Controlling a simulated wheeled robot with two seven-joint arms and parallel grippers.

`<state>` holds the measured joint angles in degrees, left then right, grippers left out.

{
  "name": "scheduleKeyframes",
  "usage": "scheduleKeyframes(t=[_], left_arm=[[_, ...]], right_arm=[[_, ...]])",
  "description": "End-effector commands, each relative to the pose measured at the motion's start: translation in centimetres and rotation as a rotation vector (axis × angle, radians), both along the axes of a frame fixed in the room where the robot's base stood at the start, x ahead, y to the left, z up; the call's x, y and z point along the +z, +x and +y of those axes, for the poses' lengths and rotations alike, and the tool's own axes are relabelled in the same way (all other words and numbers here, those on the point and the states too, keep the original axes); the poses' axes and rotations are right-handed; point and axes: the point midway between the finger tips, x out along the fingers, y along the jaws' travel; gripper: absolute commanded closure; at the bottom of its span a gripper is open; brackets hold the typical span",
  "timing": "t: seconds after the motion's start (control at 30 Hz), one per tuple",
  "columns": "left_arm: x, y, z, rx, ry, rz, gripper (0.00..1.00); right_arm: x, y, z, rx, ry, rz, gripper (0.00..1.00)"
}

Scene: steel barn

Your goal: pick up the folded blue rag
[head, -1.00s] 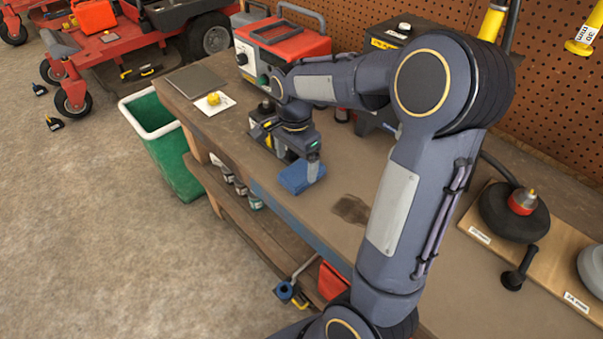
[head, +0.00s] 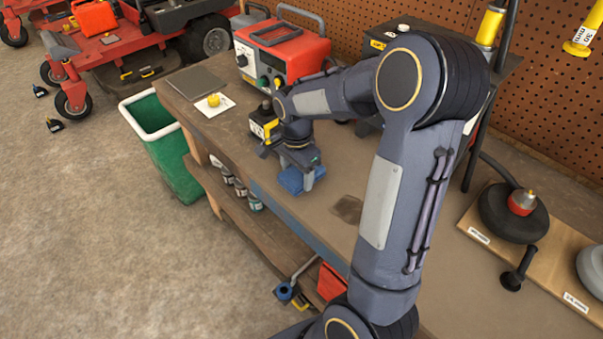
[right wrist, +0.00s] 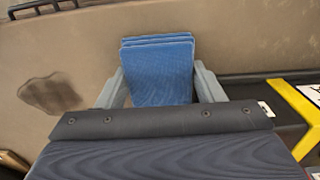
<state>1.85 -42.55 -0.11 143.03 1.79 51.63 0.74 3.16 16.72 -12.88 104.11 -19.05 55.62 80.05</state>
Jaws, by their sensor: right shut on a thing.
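The folded blue rag (head: 291,181) is at the front edge of the workbench (head: 325,222). My right gripper (head: 297,182) is over it, pointing down, with a finger on either side of it. In the right wrist view the rag (right wrist: 158,68) shows its stacked folds between the two grey fingers of the right gripper (right wrist: 160,88), which are shut on it. I cannot tell whether the rag is lifted clear of the bench top. My left gripper is not in view.
A black and yellow device (head: 264,124) stands close behind the gripper, and a red charger (head: 287,54) behind that. A green bin (head: 165,150) stands on the floor left of the bench. A polisher (head: 513,212) sits on a board at the right. The bench front is mostly clear.

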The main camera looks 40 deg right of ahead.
Motion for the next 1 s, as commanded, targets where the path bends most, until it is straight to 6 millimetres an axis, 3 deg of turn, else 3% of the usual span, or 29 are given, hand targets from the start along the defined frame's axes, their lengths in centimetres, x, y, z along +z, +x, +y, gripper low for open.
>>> scheduleKeyframes(t=[0.27,0.53,0.8,1.0], left_arm=[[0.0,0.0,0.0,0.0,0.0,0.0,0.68],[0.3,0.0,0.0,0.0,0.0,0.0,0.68],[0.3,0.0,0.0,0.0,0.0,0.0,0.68],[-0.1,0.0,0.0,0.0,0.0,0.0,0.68]], right_arm=[[0.3,0.0,0.0,0.0,0.0,-0.001,0.61],[3.5,0.1,0.0,0.0,-0.001,-0.005,0.61],[9.3,-5.0,0.1,-0.001,0.0,-0.01,0.61],[11.2,-10.0,0.2,-0.002,0.0,-0.006,0.61]])
